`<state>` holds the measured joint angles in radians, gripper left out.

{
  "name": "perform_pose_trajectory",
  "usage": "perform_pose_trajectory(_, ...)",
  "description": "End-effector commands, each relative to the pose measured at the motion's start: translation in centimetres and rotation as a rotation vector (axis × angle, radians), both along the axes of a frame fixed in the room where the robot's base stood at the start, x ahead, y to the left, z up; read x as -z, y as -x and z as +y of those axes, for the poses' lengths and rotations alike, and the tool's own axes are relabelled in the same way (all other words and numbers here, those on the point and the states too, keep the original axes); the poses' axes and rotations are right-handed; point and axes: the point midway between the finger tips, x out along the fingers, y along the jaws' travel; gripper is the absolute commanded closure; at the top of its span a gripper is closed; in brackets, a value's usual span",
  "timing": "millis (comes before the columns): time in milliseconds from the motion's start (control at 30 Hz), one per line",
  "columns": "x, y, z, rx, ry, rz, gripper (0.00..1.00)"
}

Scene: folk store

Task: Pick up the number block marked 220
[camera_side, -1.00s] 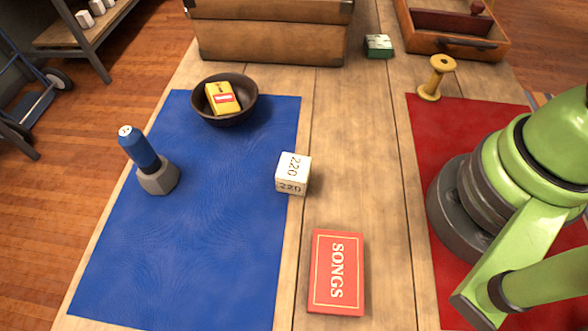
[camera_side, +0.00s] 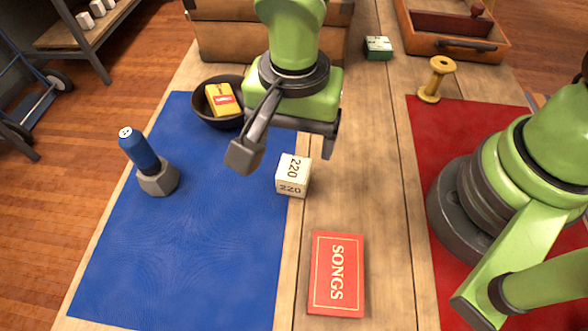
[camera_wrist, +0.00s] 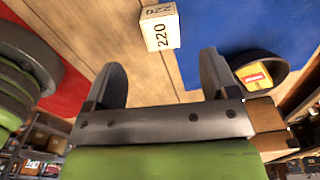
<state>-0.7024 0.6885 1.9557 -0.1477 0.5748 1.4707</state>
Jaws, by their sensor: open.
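The white number block (camera_side: 293,176) marked 220 rests at the right edge of the blue mat, partly on the bare wood. My gripper (camera_side: 287,153) is open and empty. In the side view it hangs above and behind the block, with one finger to the left over the mat and one to the right. The wrist view shows both fingers (camera_wrist: 162,70) apart with nothing between them.
A dark bowl (camera_side: 205,112) holding a yellow box (camera_side: 221,98) stands behind my gripper on the blue mat (camera_side: 190,250). A blue-handled tool in a grey holder (camera_side: 157,181) stands left. A red SONGS book (camera_side: 337,273) lies in front. A yellow spool (camera_side: 436,79) stands right.

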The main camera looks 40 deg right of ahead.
Motion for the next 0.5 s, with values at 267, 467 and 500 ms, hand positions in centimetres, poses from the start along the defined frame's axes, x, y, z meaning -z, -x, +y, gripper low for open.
perform_pose_trajectory(267,3.8,0.0,-0.1,0.003,0.002,0.003,0.2)
perform_pose_trajectory(467,5.7,-0.1,-0.3,0.003,0.004,0.005,0.2)
perform_pose_trajectory(500,6.4,-0.2,-0.3,0.004,0.004,0.006,0.2)
